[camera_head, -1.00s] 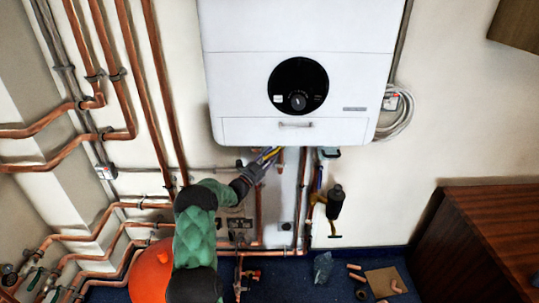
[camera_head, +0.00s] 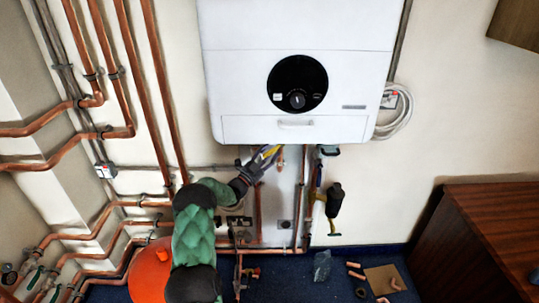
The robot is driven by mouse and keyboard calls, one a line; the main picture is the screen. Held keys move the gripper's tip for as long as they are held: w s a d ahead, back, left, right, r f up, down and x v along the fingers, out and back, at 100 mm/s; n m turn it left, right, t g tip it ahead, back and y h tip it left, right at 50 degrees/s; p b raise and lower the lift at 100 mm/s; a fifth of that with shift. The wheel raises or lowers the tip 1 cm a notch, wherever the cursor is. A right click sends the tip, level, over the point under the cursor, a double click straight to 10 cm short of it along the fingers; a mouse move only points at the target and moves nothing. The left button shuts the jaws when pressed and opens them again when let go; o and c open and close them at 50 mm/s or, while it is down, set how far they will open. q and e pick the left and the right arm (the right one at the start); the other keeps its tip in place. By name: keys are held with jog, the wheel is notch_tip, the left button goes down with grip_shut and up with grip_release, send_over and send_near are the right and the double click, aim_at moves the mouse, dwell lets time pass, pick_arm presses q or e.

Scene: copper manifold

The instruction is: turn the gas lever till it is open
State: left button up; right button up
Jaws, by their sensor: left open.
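My left arm, in green padding, reaches up from the bottom to the underside of the white boiler (camera_head: 295,75). My left gripper (camera_head: 265,158) is open just below the boiler's bottom edge. A small yellow piece (camera_head: 270,152), which looks like the gas lever, shows at the gripper's fingers. The fingers overlap it, so I cannot tell whether they touch it. The lever's exact angle and its valve body are mostly hidden by the gripper and the boiler. My right gripper is not in view.
Copper pipes (camera_head: 304,190) drop from the boiler just right of the gripper. A black canister fitting (camera_head: 335,197) hangs beside them. More pipes (camera_head: 160,95) run down the left wall. A wooden cabinet (camera_head: 485,240) stands at right, with loose fittings and a board on the blue floor.

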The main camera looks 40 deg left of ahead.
pick_arm(q)
jog(key=v, duration=1.1)
jog(key=shift+s, duration=0.25)
jog(key=shift+f, duration=0.1)
